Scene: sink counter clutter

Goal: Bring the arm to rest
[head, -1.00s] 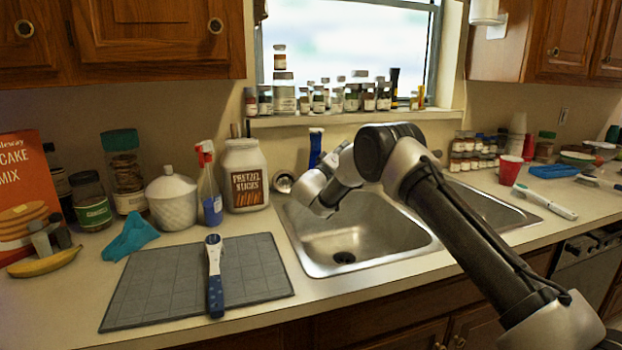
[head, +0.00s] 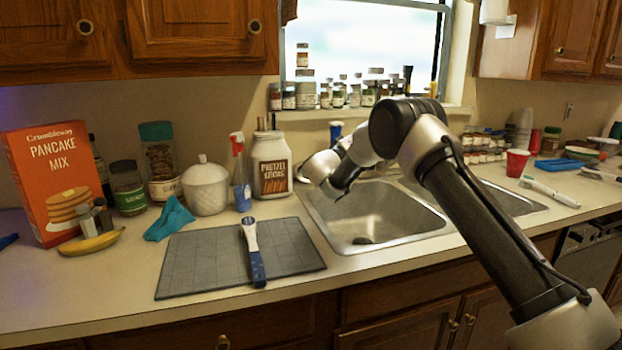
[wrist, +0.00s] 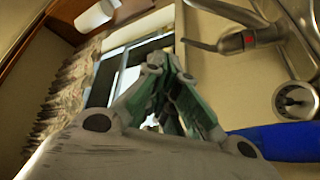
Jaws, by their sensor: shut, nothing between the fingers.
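My arm (head: 465,215) reaches up from the lower right and bends over the sink (head: 375,218). Its wrist end (head: 332,170) hangs above the left basin, on the side near the back wall. My gripper (wrist: 165,62) shows in the wrist view with its fingertips together and nothing between them. It points toward the window side. In the head view the fingers are hidden or too small to make out.
A grey mat (head: 200,265) holds a blue-handled tool (head: 253,255). A pretzel jar (head: 271,165) and spray bottle (head: 240,175) stand left of the sink. In the wrist view a faucet (wrist: 240,40) and blue object (wrist: 280,143) are close to the right.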

